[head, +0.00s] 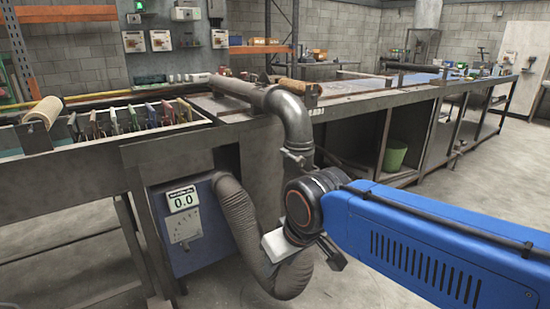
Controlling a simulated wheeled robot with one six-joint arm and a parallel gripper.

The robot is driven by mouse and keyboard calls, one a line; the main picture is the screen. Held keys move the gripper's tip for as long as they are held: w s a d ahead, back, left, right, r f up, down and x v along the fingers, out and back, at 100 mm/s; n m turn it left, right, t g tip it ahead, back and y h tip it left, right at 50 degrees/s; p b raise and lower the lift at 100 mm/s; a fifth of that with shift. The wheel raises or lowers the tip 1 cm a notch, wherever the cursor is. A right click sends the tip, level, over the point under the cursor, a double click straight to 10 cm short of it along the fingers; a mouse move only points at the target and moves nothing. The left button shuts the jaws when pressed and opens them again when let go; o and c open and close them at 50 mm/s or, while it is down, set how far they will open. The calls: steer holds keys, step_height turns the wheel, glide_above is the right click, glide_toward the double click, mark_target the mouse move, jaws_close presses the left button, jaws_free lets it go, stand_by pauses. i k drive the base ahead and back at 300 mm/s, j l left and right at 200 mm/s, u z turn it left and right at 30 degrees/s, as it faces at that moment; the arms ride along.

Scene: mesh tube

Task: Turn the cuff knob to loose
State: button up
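A grey ribbed hose (240,222) leaves the blue cabinet (203,248), sags low and curves up behind my arm. A grey metal elbow pipe (291,112) comes down from the bench toward my wrist. A band-like fitting (299,152) at the pipe's lower end may be the cuff; I cannot make out its knob or setting. My blue arm reaches in from the right. Its dark wrist joint, with a pale block and a dark piece below, covers part of the hose. I cannot pick out the gripper's fingers or whether they hold anything.
The cabinet's display (183,199) reads 0.0. A long workbench (375,97) runs to the back right, with a green bin (395,155) beneath. A rack of small tools (122,119) and a roll (43,112) are at left. Open concrete floor (490,190) lies at right.

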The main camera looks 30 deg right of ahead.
mark_target(300, 162)
steer(key=k, duration=0.4)
steer(key=k+l+z, duration=0.1)
steer(key=z, duration=1.55)
steer(key=k+l, duration=0.05)
